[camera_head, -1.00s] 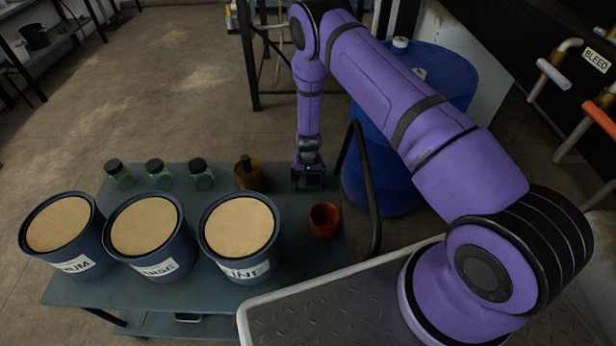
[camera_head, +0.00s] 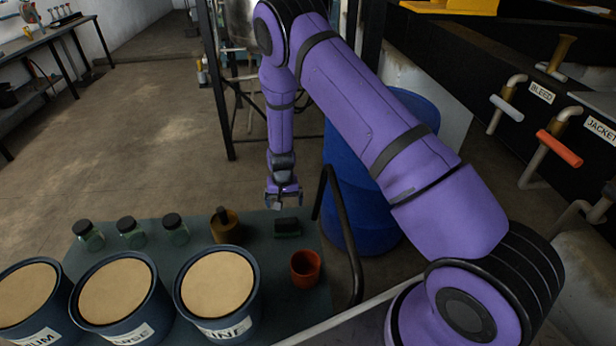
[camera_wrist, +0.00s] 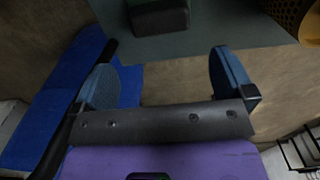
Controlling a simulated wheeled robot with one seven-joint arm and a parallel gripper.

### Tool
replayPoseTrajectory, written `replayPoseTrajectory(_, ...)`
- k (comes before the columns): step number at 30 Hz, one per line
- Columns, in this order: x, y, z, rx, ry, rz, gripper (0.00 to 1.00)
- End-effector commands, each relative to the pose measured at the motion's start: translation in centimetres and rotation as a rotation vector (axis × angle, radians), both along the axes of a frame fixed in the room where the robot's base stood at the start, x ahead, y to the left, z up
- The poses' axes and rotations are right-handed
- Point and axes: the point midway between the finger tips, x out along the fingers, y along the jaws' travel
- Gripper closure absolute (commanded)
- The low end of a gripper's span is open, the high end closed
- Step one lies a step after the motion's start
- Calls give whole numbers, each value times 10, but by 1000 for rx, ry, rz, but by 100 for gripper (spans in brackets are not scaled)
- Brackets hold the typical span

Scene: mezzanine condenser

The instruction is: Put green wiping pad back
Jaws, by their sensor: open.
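The green wiping pad (camera_head: 287,227), a small dark green block, lies on the far right part of the cart top (camera_head: 262,262). It also shows at the top edge of the wrist view (camera_wrist: 160,18), partly cut off. My gripper (camera_head: 283,203) is open and empty, above and just beyond the cart's far edge. In the wrist view its two fingers (camera_wrist: 170,78) are wide apart with only the floor between them, clear of the pad.
A brown bottle (camera_head: 226,228) stands left of the pad and an orange cup (camera_head: 305,268) in front of it. Several green jars (camera_head: 131,233) and labelled buckets (camera_head: 217,290) fill the left. A black rail (camera_head: 340,225) and blue drum (camera_head: 355,205) are at right.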

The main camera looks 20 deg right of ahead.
Motion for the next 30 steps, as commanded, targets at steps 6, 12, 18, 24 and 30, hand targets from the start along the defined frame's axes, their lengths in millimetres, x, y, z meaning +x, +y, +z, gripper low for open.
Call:
replayPoseTrajectory(6,3,0,19,8,-12,4,0)
replayPoseTrajectory(12,8,0,97,38,-51,25,0)
replayPoseTrajectory(18,-1,-4,187,68,-97,57,0)
replayPoseTrajectory(24,-24,-11,270,87,-144,91,0)
replayPoseTrajectory(30,-58,-19,344,95,-194,128,0)
